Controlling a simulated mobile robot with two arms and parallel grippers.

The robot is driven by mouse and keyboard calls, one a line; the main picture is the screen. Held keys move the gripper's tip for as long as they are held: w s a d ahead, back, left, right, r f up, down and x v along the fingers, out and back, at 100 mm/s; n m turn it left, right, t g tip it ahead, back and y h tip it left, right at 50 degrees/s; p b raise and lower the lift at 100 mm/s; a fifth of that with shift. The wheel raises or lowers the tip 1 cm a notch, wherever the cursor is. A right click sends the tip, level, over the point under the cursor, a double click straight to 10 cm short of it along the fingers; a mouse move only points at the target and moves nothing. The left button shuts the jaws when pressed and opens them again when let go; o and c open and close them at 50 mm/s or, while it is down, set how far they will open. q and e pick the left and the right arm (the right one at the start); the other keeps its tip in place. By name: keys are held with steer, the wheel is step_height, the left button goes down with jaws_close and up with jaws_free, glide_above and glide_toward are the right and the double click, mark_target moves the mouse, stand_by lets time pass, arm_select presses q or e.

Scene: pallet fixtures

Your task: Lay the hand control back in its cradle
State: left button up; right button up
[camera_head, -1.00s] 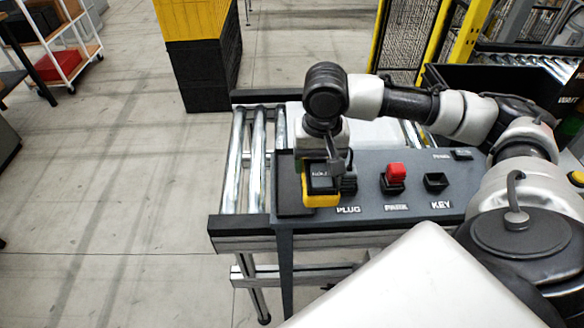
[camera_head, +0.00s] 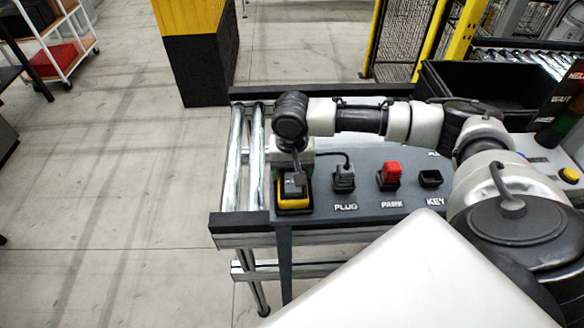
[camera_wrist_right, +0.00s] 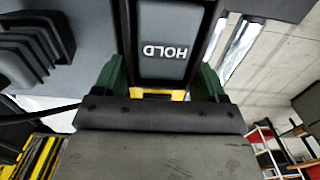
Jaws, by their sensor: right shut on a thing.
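The hand control (camera_head: 295,203) is yellow and black, at the left end of the dark panel. My right gripper (camera_head: 293,183) is shut on it from above and partly covers it. My left gripper is not in view.
To the right on the panel are a plug with a cable (camera_head: 343,177), a red PARK part (camera_head: 389,174) and a black KEY holder (camera_head: 431,178). Metal rollers (camera_head: 234,165) lie left of the panel. A black bin (camera_head: 480,88) stands at the back right.

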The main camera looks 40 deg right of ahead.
steer(key=o, duration=1.2)
steer(key=shift+f, duration=0.1)
step_height(320, 180, up, 12)
steer(key=shift+r+b, duration=0.15)
steer(key=shift+b, duration=0.95)
